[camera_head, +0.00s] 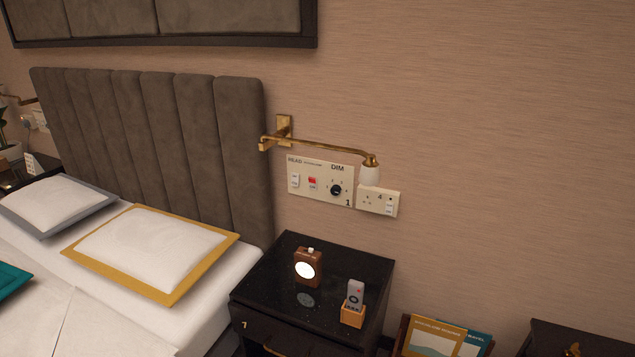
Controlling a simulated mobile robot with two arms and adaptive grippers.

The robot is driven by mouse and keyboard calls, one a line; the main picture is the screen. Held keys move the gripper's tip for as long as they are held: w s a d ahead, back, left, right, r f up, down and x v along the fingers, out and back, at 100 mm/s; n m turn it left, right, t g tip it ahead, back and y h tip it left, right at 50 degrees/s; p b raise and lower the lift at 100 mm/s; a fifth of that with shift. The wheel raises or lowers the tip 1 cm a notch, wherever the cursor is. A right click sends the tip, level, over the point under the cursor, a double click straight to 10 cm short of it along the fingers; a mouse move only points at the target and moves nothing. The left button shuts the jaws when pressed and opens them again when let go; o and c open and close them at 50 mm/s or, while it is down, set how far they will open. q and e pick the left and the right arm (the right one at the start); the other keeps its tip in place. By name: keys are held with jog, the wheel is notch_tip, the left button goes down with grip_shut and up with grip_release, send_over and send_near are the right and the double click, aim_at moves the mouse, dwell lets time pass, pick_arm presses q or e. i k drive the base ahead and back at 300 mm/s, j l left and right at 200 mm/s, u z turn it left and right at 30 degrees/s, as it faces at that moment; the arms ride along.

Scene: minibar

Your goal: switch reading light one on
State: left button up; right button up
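A brass swing-arm reading light (325,146) is fixed to the wall right of the headboard. Its white shade (369,175) hangs at the arm's right end and shows no clear glow on the wall. Below the arm is a cream switch panel (322,198) marked READ, DIM and 1. It carries a white rocker switch (295,181) at the left, a red-and-white switch (312,184) in the middle and a black dial (336,190) at the right. The rocker positions are too small to tell. Neither of my grippers is in view.
A socket plate (390,205) adjoins the panel at the right. Below stands a black nightstand (265,285) with a small lit clock (308,267) and a remote (354,294) in a wooden holder. The bed (200,318) is at the left. A leaflet rack (402,335) stands right of the nightstand.

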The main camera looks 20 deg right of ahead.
aim_at(295, 177)
jog(key=i, duration=1.2)
